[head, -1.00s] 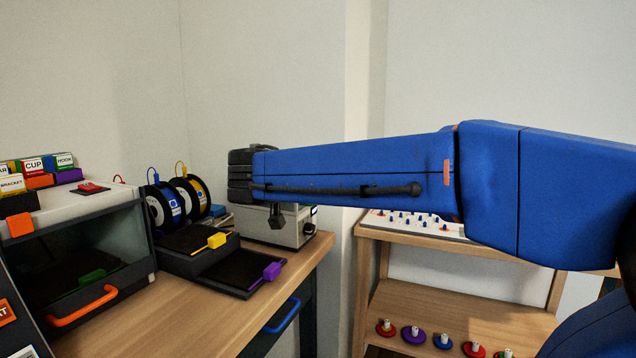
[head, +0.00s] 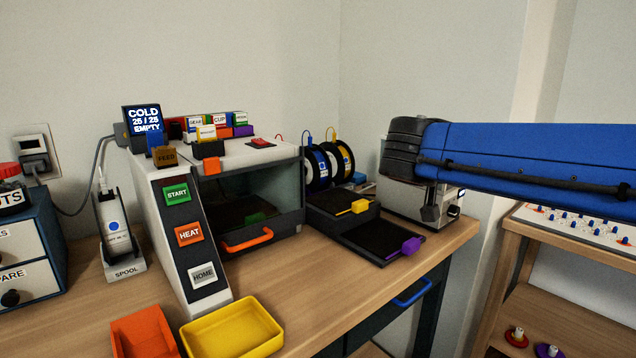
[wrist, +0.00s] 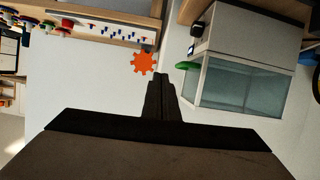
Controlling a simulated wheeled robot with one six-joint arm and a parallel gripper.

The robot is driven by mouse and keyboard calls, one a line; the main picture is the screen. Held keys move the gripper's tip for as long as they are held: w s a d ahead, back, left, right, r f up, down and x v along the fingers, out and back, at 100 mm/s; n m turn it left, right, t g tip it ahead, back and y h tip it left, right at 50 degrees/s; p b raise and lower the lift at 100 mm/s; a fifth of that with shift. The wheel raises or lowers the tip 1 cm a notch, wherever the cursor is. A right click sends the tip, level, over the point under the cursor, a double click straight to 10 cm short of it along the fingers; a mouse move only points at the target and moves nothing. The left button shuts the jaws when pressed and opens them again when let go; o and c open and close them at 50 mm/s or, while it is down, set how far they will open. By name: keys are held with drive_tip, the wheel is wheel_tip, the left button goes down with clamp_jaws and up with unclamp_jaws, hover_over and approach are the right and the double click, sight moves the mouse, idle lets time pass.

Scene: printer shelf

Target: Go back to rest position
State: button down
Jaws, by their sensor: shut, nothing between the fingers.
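My blue arm reaches in from the right of the head view, with its dark wrist end (head: 405,150) in front of the grey box at the back corner of the bench. In the wrist view my gripper (wrist: 158,78) shows as dark fingers closed together, with nothing between them. An orange gear-shaped piece (wrist: 143,62) appears just left of the fingertips in that view, apart from them. What it rests on is unclear.
The printer (head: 250,165) stands on the wooden bench, with an orange bin (head: 143,335) and a yellow bin (head: 232,330) in front. Two spools (head: 325,165) and dark trays (head: 375,240) lie right of it. A wooden shelf (head: 570,245) stands at the right.

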drive_tip(key=s+d+f+n+g+y, duration=0.1)
drive_tip(key=s+f+n+g+y, duration=0.35)
drive_tip(key=s+f, duration=1.05)
drive_tip(key=s+a+f+n+y, duration=0.2)
drive_tip(key=s+a+f+y, duration=0.1)
drive_tip(key=f, duration=0.3)
drive_tip(key=s+a+f+n+t+y, duration=0.1)
drive_tip(key=s+a+f+n+y, duration=0.2)
drive_tip(key=f, duration=0.3)
drive_tip(key=shift+s+a+f+n+y, duration=0.15)
drive_tip(key=shift+s+a+n+y, duration=0.15)
drive_tip(key=shift+a, duration=0.45)
